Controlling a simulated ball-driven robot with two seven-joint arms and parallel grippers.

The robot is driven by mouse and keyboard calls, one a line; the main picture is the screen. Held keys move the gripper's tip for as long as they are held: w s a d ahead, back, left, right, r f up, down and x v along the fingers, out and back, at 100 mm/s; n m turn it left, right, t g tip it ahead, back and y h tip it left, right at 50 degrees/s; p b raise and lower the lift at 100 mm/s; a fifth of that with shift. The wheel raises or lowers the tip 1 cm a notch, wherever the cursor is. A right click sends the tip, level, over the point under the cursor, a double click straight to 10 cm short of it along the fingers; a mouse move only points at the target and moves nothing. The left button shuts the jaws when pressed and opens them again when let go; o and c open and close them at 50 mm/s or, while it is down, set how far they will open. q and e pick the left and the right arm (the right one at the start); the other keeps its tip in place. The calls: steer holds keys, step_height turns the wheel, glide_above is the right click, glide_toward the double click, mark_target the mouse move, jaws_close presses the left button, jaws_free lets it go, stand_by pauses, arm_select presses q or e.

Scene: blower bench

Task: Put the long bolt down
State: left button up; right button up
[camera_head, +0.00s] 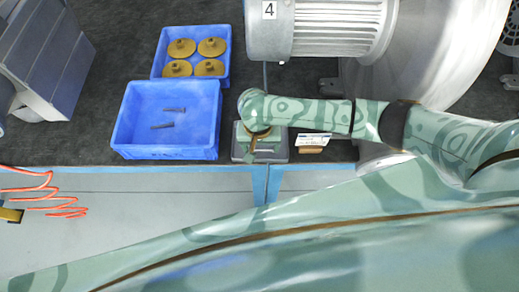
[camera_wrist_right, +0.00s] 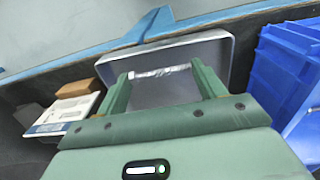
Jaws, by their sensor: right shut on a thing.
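My right gripper (camera_wrist_right: 160,74) is shut on the long bolt (camera_wrist_right: 165,70), a silvery threaded rod lying crosswise between the two fingertips in the right wrist view. The gripper is over a small grey tray (camera_wrist_right: 222,50), whose walls and floor show around the fingers. I cannot tell whether the bolt touches the tray floor. In the head view, the right gripper (camera_head: 262,138) is above the same grey tray (camera_head: 240,156) at the bench's front edge; my own arm hides the bolt there. My left gripper is not in view.
Left of the tray, a blue bin (camera_head: 122,130) holds two dark bolts (camera_head: 168,126). Behind it, another blue bin (camera_head: 157,58) holds several yellow flanged parts (camera_head: 181,48). A white card (camera_head: 313,140) and brown block (camera_head: 311,150) lie right. The large blower (camera_head: 335,25) stands behind.

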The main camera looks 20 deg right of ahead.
mark_target(258, 150)
step_height(258, 150, down, 2)
steer(key=shift+a+f+b, duration=0.15)
steer(key=shift+f+b, duration=0.05)
steer(key=shift+b, duration=0.1)
steer(key=shift+r, duration=0.15)
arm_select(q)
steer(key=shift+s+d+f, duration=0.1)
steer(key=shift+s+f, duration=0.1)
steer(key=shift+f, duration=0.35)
arm_select(e)
steer(key=o, duration=1)
steer(key=shift+c, duration=0.2)
arm_select(q)
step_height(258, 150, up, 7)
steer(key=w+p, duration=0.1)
steer(key=p, duration=0.6)
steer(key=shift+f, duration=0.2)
arm_select(e)
step_height(258, 150, up, 12)
steer(key=shift+a, duration=0.3)
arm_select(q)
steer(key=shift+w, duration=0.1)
